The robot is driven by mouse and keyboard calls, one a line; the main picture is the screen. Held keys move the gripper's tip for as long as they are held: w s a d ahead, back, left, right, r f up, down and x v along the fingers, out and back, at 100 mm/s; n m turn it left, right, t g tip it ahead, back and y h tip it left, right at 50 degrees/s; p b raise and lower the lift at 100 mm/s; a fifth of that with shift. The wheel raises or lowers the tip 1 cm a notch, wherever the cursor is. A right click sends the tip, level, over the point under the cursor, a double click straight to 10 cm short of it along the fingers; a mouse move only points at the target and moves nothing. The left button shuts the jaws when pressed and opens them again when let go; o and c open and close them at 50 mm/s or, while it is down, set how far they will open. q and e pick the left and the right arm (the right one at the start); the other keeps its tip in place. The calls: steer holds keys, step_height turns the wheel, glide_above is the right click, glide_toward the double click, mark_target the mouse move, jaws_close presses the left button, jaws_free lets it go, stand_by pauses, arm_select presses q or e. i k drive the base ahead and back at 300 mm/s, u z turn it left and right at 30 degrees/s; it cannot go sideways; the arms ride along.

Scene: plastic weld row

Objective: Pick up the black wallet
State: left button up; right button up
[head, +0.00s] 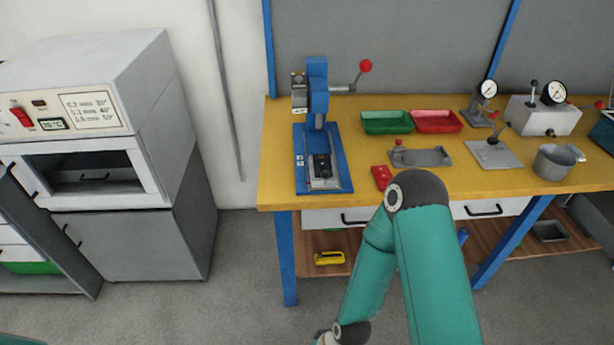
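I cannot make out a black wallet anywhere in the head view. A small red item (381,177) lies near the front edge of the yellow workbench (280,180), just left of my raised teal arm. My arm covers part of the bench front and the shelf below. Neither of my grippers shows; the visible arm runs out of the picture at the bottom.
A blue press (318,130), a green tray (387,121), a red tray (436,121), dial gauges and a metal cup (557,161) stand on the bench. A yellow item (329,258) lies on the lower shelf. A grey oven (92,115) stands left; floor between is clear.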

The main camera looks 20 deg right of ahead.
mark_target(320, 162)
steer(key=z, duration=0.15)
steer(key=i, duration=0.9)
